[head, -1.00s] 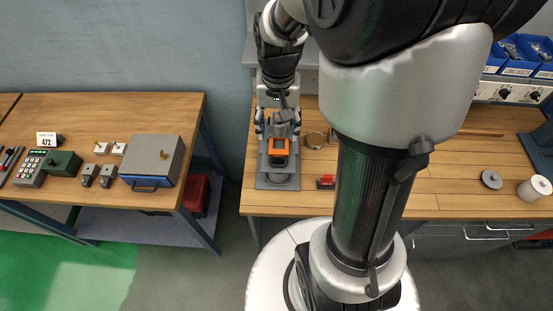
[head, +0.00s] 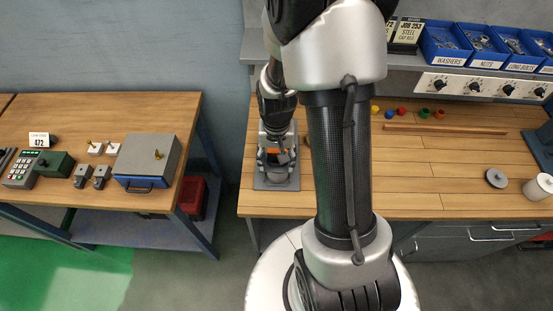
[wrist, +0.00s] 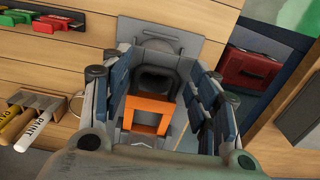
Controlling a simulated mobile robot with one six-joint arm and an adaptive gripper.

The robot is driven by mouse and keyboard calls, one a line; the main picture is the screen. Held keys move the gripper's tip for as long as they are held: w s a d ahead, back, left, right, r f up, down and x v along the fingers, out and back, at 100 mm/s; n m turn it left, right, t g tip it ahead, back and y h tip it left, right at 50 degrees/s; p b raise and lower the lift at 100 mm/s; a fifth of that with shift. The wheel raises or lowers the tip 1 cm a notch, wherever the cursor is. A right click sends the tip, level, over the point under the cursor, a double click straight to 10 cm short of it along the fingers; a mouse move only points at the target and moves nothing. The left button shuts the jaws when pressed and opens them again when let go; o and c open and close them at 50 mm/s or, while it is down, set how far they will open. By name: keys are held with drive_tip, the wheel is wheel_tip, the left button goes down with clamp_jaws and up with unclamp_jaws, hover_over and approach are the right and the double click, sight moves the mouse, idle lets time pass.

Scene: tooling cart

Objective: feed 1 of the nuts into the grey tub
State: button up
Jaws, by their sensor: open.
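My gripper (head: 278,142) is at the left end of the wooden bench, over a grey fixture (head: 276,184) with an orange square frame. In the wrist view my gripper (wrist: 155,85) is open, with its fingers on either side of the orange frame (wrist: 150,115). No held thing shows between them. I cannot tell whether the fingers touch the fixture. A blue bin labelled NUTS (head: 480,41) stands on the shelf at the upper right; single nuts in it are too small to tell. I cannot make out for sure which thing is the grey tub.
Blue bins of washers (head: 446,42) and long bolts (head: 520,46) flank the nuts. Small coloured pieces (head: 423,113) lie on the bench. A grey box (head: 147,158) stands on the left table. Paint-labelled tools (wrist: 28,118) lie beside the fixture. The bench's right middle is mostly clear.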

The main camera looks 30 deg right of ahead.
drive_tip(key=shift+c, duration=0.4)
drive_tip(key=c, duration=1.1)
drive_tip(key=shift+w+d+r, duration=0.1)
drive_tip(key=shift+w+d, duration=0.55)
drive_tip(key=shift+w, duration=0.3)
drive_tip(key=shift+w+d, duration=0.6)
drive_tip(key=shift+w, duration=0.35)
drive_tip(key=shift+c, duration=0.2)
drive_tip(key=o, duration=1.2)
drive_tip(key=shift+w, duration=0.15)
wheel_tip(320, 180, up, 12)
drive_tip(key=shift+f, duration=0.1)
